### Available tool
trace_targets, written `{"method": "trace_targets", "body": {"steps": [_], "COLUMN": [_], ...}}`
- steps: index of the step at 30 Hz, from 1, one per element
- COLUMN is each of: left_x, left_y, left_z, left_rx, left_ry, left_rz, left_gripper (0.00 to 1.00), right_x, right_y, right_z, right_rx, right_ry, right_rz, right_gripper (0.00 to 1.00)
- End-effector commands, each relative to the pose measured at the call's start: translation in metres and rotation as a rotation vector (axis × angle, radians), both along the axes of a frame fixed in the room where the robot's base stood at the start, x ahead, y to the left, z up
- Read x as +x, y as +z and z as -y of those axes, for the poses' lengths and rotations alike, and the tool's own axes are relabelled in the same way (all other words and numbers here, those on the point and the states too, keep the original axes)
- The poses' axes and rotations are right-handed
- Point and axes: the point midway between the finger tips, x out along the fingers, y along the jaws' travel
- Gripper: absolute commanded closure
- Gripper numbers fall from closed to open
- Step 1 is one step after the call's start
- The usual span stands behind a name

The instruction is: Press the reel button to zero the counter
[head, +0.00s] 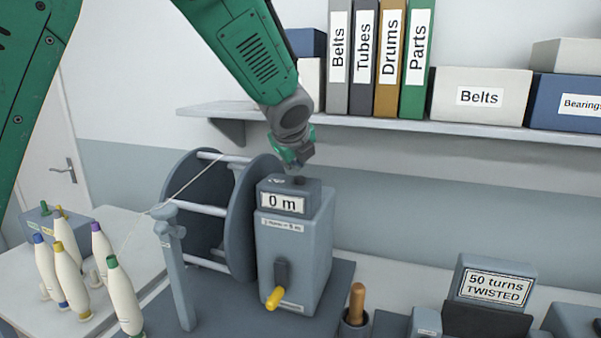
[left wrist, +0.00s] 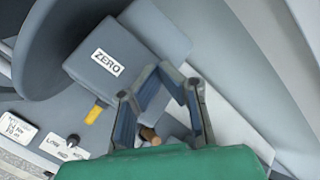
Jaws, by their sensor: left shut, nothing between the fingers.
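The reel's counter box (head: 294,245) is grey, with a display (head: 282,202) that reads "0 m". A small dark piece that looks like the button (head: 303,181) is on its top, partly hidden by my gripper. My left gripper (head: 297,172) is shut and empty, pointing down at the box top; I cannot tell whether it touches. In the left wrist view, its closed fingertips (left wrist: 161,72) are over the right part of the box top, beside the "ZERO" label (left wrist: 107,62). The button cannot be made out there. My right gripper is not in view.
A large grey reel (head: 240,205) stands left of the box, with a thread running to a guide post (head: 178,270). A yellow-tipped crank (head: 274,298) is on the box front. Several bobbins (head: 68,280) stand left. A shelf (head: 400,124) with binders is behind.

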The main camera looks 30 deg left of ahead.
Motion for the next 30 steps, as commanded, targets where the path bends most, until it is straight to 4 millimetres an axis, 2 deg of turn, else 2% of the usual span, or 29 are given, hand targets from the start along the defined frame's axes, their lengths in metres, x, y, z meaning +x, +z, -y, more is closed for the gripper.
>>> {"method": "trace_targets", "body": {"steps": [10, 19, 26, 30], "left_x": [0.000, 0.000, 0.000, 0.000], "left_y": [0.002, 0.030, 0.047, 0.050], "left_z": [0.000, 0.000, 0.000, 0.000], "left_rx": [0.001, 0.001, -0.001, 0.001], "left_ry": [-0.001, -0.001, 0.000, -0.001], "left_rz": [0.000, -0.001, 0.001, 0.000], "left_gripper": [1.00, 1.00, 1.00, 1.00], "right_x": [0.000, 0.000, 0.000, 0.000], "right_y": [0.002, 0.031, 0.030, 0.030], "right_z": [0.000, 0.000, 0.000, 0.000], "right_rx": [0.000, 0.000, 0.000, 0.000], "right_ry": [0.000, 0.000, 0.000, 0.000], "right_rz": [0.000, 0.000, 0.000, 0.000], "right_gripper": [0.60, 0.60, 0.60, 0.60]}}
